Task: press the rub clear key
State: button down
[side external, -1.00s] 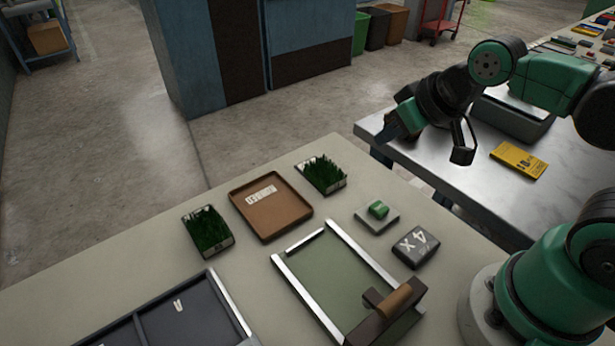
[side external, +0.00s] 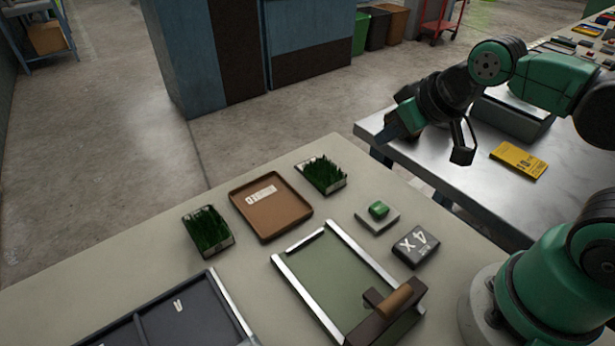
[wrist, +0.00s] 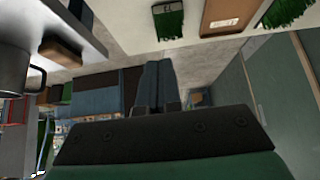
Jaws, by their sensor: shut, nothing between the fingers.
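The likely rub clear key is a green button (side external: 378,208) on a small pale base (side external: 377,220), right of the turf pieces in the side view; no lettering on it is legible. It is not distinguishable in the wrist view. My gripper (side external: 391,136) is above and behind the key, well clear of it, over the gap by the metal bench. Its blue-grey fingers (wrist: 159,88) are together and empty in the wrist view. A brown tray (side external: 240,211) with a white tag (side external: 261,195) lies left of the key. It also shows in the wrist view (wrist: 238,8).
Two turf pieces (side external: 208,230) (side external: 322,174) flank the tray. A dark 4X block (side external: 416,246) sits close in front of the key. A framed green board (side external: 340,275) with a brown-handled tool (side external: 390,308) is nearer. A yellow booklet (side external: 519,160) lies on the metal bench.

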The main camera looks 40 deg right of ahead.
aim_at(382, 207)
jog(key=shift+s+f+n+g+y, duration=0.15)
jog(key=shift+s+n+g+y, duration=0.15)
jog(key=shift+n+g+y, duration=0.65)
jog(key=shift+s+f+n+g+y, duration=0.15)
jog(key=shift+s+n+g+y, duration=0.3)
jog(key=shift+y, duration=0.85)
jog(key=shift+s+f+n+g+y, duration=0.2)
jog(key=shift+n+g+y, duration=0.6)
jog(key=shift+y, duration=0.35)
jog(key=shift+f, duration=4.35)
